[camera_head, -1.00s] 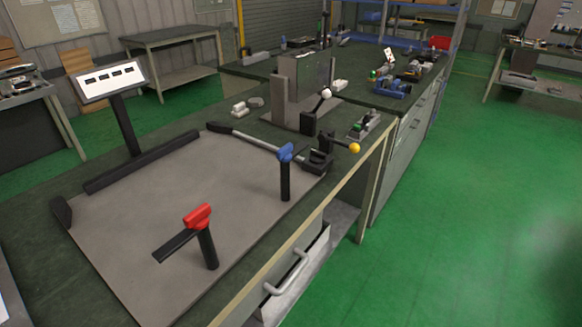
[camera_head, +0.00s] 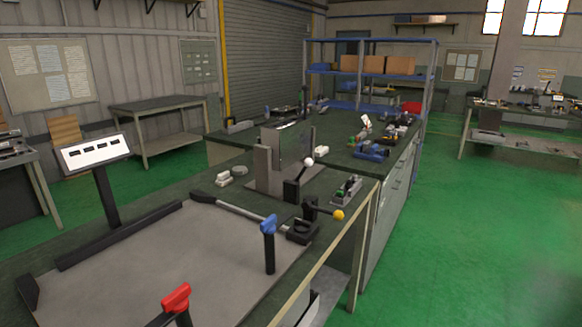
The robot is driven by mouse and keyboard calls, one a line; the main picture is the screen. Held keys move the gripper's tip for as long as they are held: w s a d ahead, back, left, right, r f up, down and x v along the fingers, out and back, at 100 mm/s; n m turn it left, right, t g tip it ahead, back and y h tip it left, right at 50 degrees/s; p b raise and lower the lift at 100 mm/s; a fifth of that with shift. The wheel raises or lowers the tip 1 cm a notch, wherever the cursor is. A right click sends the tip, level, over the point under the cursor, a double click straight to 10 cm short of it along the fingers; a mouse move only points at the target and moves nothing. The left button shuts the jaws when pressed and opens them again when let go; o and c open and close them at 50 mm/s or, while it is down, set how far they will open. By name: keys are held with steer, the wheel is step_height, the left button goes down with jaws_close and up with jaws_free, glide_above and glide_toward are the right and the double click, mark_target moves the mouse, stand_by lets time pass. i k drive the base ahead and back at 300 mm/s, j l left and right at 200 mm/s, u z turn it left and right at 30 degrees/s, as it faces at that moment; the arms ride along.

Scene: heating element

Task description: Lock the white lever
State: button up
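The white lever (camera_head: 308,162) is a black arm with a white ball knob. It stands on the workbench in front of a grey upright metal plate fixture (camera_head: 265,168), its arm tilted up to the right. A second lever with a yellow ball knob (camera_head: 338,215) lies nearer, its arm pointing right from a black base. My gripper is not in the view.
A blue-handled post (camera_head: 268,226) and a red-handled post (camera_head: 176,298) stand on the nearer grey board (camera_head: 140,265). A white-faced panel (camera_head: 94,153) rises at the left. Green floor (camera_head: 470,230) is clear on the right.

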mark_target(308, 162)
steer(key=i+l, duration=0.25)
steer(key=i, duration=0.25)
steer(key=i+l+z, duration=0.1)
steer(key=i+l, duration=0.15)
steer(key=i, duration=0.25)
steer(key=i+l, duration=0.2)
steer(key=i, duration=0.3)
steer(key=i+l+z, duration=0.15)
steer(key=i, duration=0.35)
steer(key=i+l, duration=0.2)
steer(key=i, duration=0.35)
